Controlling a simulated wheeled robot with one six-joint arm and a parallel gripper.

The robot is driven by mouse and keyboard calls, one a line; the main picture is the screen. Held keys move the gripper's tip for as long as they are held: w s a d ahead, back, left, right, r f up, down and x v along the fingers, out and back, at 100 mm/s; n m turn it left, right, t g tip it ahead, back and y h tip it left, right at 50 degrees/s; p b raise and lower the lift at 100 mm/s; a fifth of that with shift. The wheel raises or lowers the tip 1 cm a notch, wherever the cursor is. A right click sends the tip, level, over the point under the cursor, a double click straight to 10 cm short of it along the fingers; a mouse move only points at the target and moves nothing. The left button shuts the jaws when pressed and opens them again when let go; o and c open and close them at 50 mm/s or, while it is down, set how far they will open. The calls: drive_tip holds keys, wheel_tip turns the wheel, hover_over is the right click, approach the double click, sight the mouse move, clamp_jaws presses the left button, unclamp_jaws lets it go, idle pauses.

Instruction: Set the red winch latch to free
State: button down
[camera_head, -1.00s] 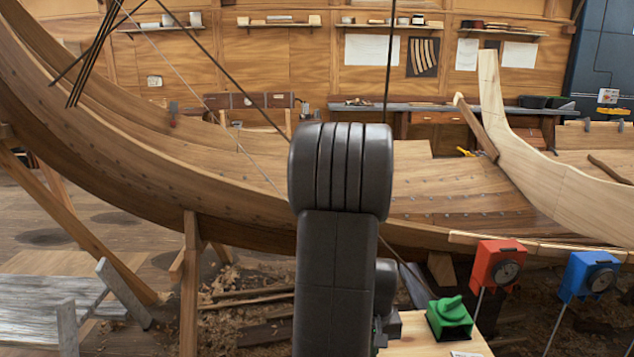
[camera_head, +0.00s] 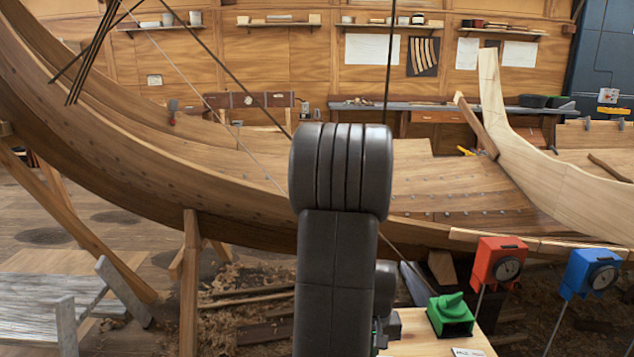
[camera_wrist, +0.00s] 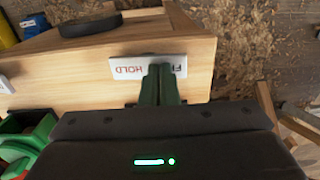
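A red winch box (camera_head: 497,262) with a dark round dial stands on a thin post at the right in the head view. I cannot make out a red latch lever in either view. In the wrist view a white plate (camera_wrist: 125,69) lies on a wooden top and reads HOLD in red, upside down, with other lettering partly covered. My gripper (camera_wrist: 160,68) has its two dark green fingers side by side, over the plate's middle. They look shut; I cannot see anything between them. In the head view my arm hides most of the gripper.
A green box (camera_head: 450,316) with a lever-like top stands on the wooden bench (camera_head: 415,336). A blue box (camera_head: 590,275) stands right of the red one. A black disc (camera_wrist: 90,25) lies on the wooden top. The wooden hull (camera_head: 250,195) rises behind my arm.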

drive_tip(key=shift+f, duration=0.15)
drive_tip(key=shift+r+p, duration=2.65)
drive_tip(key=shift+r, duration=0.9)
drive_tip(key=shift+f, duration=0.1)
wheel_tip(320, 180, down, 7)
drive_tip(key=b, duration=0.5)
drive_tip(key=shift+r, duration=0.25)
